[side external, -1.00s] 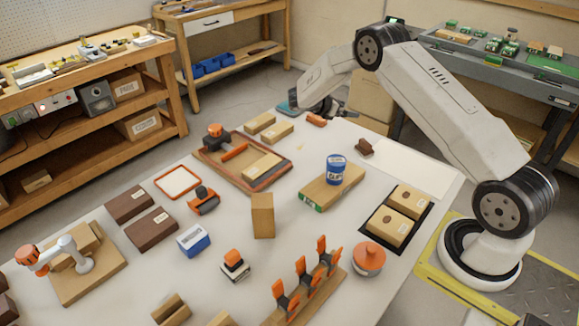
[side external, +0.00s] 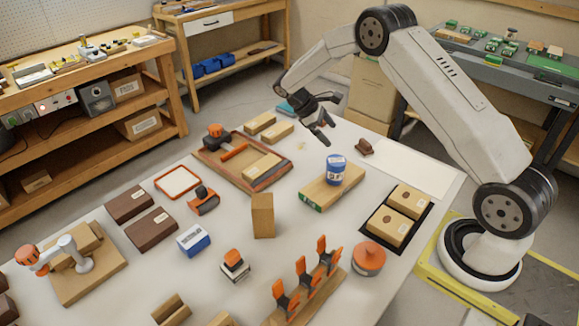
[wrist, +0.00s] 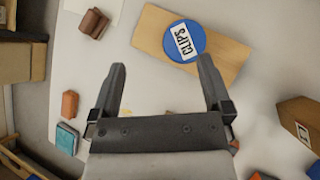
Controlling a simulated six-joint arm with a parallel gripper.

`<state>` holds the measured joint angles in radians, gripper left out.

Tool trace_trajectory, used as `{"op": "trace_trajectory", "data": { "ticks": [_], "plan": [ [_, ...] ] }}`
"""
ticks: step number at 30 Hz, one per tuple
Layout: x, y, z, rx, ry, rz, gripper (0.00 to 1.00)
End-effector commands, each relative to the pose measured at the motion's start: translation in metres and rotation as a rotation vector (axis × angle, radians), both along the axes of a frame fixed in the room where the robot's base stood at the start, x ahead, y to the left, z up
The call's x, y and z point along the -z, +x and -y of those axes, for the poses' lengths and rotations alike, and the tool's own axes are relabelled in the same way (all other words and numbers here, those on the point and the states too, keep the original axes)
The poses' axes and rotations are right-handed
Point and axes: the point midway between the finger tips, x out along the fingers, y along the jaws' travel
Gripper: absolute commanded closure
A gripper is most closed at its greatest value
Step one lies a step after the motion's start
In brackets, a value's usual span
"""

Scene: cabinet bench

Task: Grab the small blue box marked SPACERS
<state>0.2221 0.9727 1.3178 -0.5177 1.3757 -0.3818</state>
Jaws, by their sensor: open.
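A small box with a blue body and a pale labelled top (side external: 193,240) sits on the bench left of the upright brown block; its lettering is too small to read. A blue patch at the lower right corner of the wrist view (wrist: 314,171) may be part of it. My gripper (side external: 328,136) is open and empty above the far part of the bench, well away from that box. In the wrist view its two fingers (wrist: 162,65) are spread apart. A round blue tub marked CLIPS (side external: 336,170) stands on a wooden board, ahead of the fingers in the wrist view (wrist: 184,41).
The upright brown block (side external: 262,216) stands between the tub's board and the blue box. A wooden tray (side external: 222,177) lies at the back. Orange clamps (side external: 303,280) stand near the front, and a teal item (wrist: 67,138) lies at the far edge.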

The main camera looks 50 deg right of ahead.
Motion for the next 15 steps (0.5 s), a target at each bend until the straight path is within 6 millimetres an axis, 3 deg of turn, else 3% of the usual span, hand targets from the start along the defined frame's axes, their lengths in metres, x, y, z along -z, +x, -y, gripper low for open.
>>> {"op": "trace_trajectory", "data": {
  "ticks": [7,15],
  "plan": [
    [0.014,0.003,-0.065,0.339,0.111,0.103,0.0],
    [0.017,0.013,-0.137,0.729,0.222,0.139,0.0]
  ]
}}
